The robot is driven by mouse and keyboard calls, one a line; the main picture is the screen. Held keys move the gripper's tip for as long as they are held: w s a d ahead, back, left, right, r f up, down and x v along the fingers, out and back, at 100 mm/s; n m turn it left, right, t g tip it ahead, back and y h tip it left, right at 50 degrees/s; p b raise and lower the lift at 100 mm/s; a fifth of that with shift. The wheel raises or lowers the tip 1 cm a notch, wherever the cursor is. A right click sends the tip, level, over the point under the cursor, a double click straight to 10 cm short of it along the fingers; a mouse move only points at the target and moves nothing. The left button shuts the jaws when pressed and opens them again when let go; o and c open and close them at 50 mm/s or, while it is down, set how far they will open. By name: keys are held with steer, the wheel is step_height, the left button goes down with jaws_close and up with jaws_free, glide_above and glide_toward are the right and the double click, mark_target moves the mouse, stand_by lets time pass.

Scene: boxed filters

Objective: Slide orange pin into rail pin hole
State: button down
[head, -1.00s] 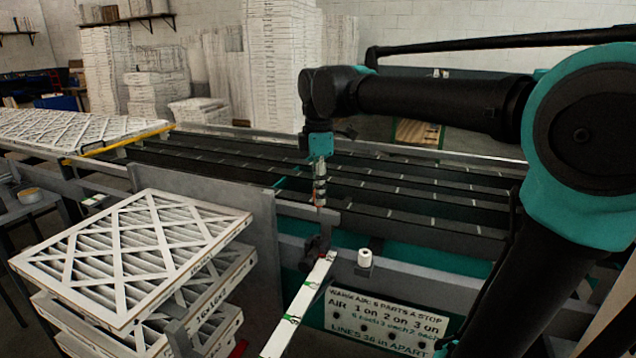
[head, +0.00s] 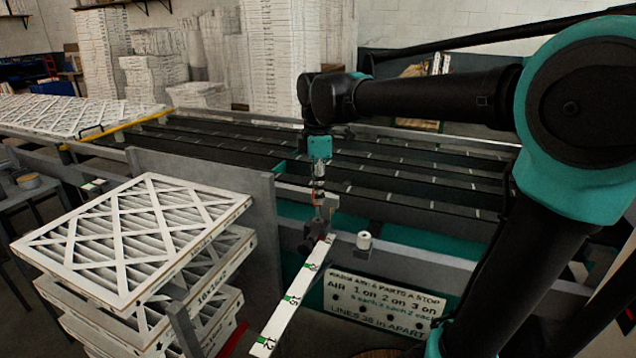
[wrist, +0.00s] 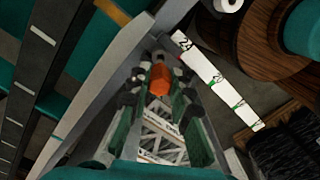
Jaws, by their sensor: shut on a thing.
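The orange pin (wrist: 160,78) sits between the fingers of my gripper (wrist: 160,92) in the wrist view, and the gripper is shut on it. In the head view my gripper (head: 318,198) hangs pointing down over the grey rail (head: 400,252) along the front of the conveyor. A dark block (head: 316,233) is on the rail just below it, at the top of a white measuring strip (head: 292,296). The strip also shows in the wrist view (wrist: 218,82). I cannot make out the pin hole or whether the pin touches it.
Stacked boxed filters (head: 130,240) and an upright grey panel (head: 215,205) stand at the left. Conveyor lanes (head: 420,190) run behind.

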mark_target(318, 206)
steer(key=shift+f, duration=0.55)
steer(key=shift+f, duration=1.8)
stand_by(0.9)
steer(key=c, duration=1.3)
jaws_free()
steer(key=shift+r, duration=0.1)
step_height(318, 206, up, 12)
steer(key=shift+f, duration=0.1)
